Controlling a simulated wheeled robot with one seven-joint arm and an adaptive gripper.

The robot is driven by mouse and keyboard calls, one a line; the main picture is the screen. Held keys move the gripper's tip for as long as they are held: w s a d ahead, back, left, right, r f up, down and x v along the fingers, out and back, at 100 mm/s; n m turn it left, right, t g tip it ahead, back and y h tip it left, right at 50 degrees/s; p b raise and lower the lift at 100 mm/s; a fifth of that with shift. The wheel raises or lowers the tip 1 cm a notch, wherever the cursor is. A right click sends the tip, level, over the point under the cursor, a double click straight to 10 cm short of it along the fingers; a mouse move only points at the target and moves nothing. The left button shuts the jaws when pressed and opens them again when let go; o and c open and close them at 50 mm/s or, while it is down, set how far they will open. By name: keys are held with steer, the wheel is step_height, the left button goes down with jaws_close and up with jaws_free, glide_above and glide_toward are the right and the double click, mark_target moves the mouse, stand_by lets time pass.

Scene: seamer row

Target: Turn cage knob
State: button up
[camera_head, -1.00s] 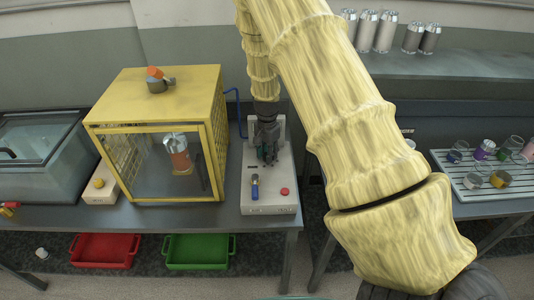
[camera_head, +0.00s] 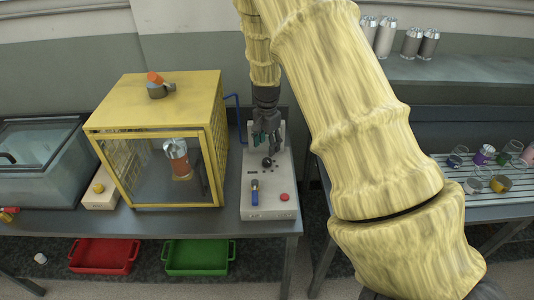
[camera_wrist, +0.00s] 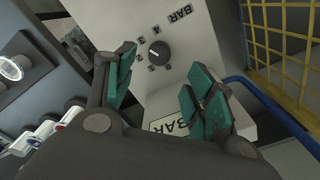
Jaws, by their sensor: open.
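A round black knob (camera_wrist: 159,51) with a white pointer mark sits on a pale panel among printed numbers and BAR labels in the wrist view. In the head view this dark knob (camera_head: 267,162) is on the grey control box (camera_head: 284,180) right of the yellow cage (camera_head: 160,107). My gripper (camera_head: 268,143) is just above and behind the knob, its fingers pointing down at the box. In the wrist view my gripper (camera_wrist: 160,75) is open, with teal pads apart on both sides of the knob's line and nothing between them. Whether a pad touches the panel, I cannot tell.
An orange and grey fitting (camera_head: 157,86) stands on the cage roof, and a can (camera_head: 177,157) is inside the cage. The box also has a blue lever (camera_head: 254,191) and a red button (camera_head: 284,197). A blue hose (camera_wrist: 267,98) runs beside the yellow mesh.

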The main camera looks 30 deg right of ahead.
steer(key=shift+r, duration=2.4)
